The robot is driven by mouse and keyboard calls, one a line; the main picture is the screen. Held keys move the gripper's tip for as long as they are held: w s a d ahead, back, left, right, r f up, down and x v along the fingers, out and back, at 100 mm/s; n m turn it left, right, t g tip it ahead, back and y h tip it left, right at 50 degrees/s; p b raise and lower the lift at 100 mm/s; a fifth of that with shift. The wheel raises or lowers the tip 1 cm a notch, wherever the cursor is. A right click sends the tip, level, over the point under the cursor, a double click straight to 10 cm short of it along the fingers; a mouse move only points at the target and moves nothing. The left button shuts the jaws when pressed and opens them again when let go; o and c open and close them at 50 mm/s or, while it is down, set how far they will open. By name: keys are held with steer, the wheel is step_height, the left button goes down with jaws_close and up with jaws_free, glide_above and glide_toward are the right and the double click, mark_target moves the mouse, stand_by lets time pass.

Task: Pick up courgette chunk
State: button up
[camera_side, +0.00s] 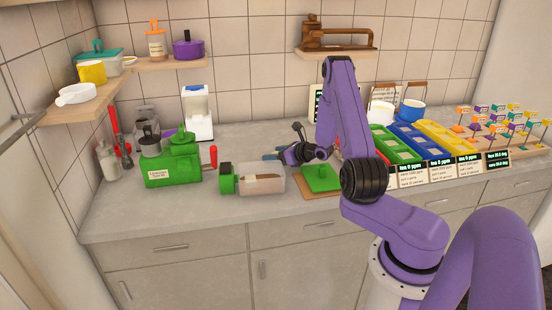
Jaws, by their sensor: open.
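A green piece (320,177), which looks like the courgette chunk though its shape is hard to make out at this size, lies on a small tan board (322,197) at the middle of the counter. My gripper (288,155) is above and to the left of the board, close in front of the tiled wall. It is open. It looks apart from the green piece, and I see nothing held in it. My purple arm hides part of the counter just right of the board.
A clear container with a green end (262,179) lies left of the board. A green machine (172,165) and a white appliance (197,112) stand further left. Green, blue and yellow bins (443,140) with labels fill the right. The counter's front left is clear.

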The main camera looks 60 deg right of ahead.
steer(key=c, duration=1)
steer(key=shift+c, duration=0.2)
